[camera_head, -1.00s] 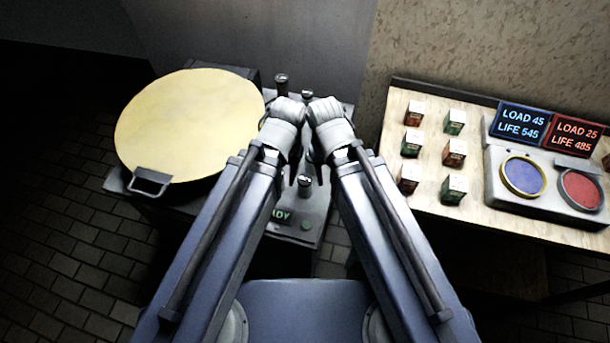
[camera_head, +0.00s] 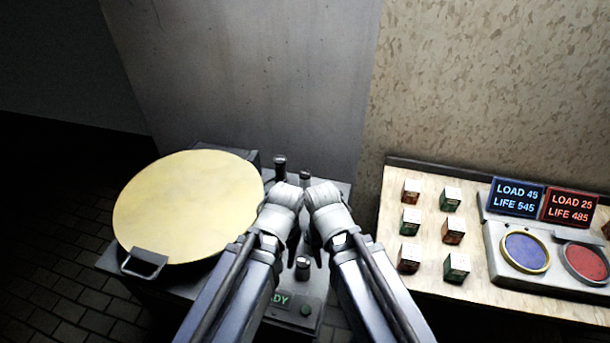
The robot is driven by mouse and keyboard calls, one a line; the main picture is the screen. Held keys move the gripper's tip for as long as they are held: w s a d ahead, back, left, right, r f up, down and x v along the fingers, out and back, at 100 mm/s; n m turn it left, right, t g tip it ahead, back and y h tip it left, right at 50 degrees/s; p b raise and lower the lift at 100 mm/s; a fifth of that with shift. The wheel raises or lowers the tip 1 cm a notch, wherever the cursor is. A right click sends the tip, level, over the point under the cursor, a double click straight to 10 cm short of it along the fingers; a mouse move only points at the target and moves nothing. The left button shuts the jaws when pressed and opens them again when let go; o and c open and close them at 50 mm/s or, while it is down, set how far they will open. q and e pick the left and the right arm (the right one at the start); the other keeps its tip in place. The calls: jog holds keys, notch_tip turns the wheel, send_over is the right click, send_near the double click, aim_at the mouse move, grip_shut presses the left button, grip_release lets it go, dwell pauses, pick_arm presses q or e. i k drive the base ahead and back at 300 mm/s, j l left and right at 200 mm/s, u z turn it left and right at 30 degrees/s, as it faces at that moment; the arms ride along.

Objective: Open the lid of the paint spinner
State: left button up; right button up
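The paint spinner (camera_head: 110,262) stands at the left with its round yellow lid (camera_head: 187,207) lying closed on top. A grey handle (camera_head: 144,263) sticks out at the lid's front left edge. My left gripper (camera_head: 291,250) and my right gripper (camera_head: 318,255) are side by side over the spinner's control panel, right of the lid and apart from the handle. The wrists hide most of the fingers, so I cannot tell whether either is open. Nothing shows held in them.
Knobs, one of them a black-topped knob (camera_head: 280,168), stand up from the panel near my arms. A table (camera_head: 386,232) at the right bears several small boxes, a blue display (camera_head: 516,197), a red display (camera_head: 570,208) and two round pads. A wall closes off the back.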

aim_at(185, 207)
jog(key=k+l+u, duration=0.1)
jog(key=k, duration=0.35)
jog(key=k+l+u, duration=0.15)
jog(key=k, duration=0.3)
